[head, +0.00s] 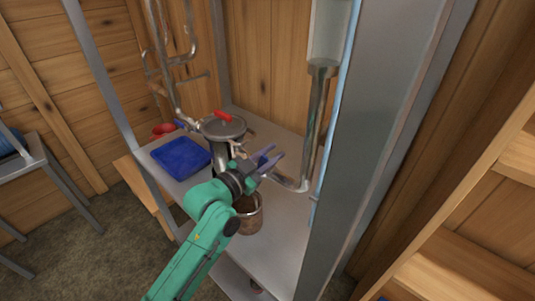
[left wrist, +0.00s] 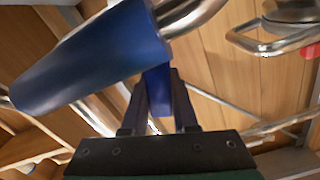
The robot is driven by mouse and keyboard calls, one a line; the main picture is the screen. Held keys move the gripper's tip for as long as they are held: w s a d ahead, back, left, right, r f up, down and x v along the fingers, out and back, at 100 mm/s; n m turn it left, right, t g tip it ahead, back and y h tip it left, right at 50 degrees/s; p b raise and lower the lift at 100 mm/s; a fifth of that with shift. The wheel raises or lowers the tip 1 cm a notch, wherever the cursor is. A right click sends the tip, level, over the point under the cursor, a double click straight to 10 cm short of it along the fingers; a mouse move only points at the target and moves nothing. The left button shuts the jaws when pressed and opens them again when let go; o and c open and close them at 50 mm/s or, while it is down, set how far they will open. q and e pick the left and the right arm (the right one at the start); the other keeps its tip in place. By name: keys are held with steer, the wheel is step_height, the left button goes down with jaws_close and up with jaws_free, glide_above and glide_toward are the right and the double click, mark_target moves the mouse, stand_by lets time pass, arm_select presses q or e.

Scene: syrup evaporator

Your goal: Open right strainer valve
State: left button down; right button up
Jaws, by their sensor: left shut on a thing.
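The strainer (head: 223,130) is a metal pot with a red-handled lid, standing on the metal bench. The right strainer valve handle (head: 264,157) is a small blue piece on the strainer's right side, largely hidden by my gripper. My left gripper (head: 270,163) is shut on this blue handle. In the left wrist view the fingers (left wrist: 160,90) close around a blue part (left wrist: 158,88), and a large blue cylinder (left wrist: 90,55) fills the upper left next to metal pipe. How far the valve is turned cannot be told. My right gripper is not in view.
A blue tray (head: 180,157) lies left of the strainer. A copper-coloured pot (head: 250,216) stands below my gripper. A vertical pipe (head: 315,120) and a broad grey post (head: 385,140) stand to the right. A red object (head: 163,129) is at the back left.

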arm_select(q)
steer(key=shift+s+d+f+m+b, duration=0.2)
steer(key=shift+s+d+f+m, duration=0.1)
steer(key=shift+m, duration=0.4)
steer(key=shift+s+d+f+m+b, duration=0.2)
steer(key=shift+s+d+f+m, duration=0.1)
steer(key=shift+m, duration=0.4)
steer(key=c, duration=0.7)
jaws_free()
steer(key=shift+r, duration=0.1)
steer(key=b+v, duration=0.4)
steer(key=v, duration=1)
steer(key=shift+s+a, duration=0.15)
steer(key=shift+s, duration=0.1)
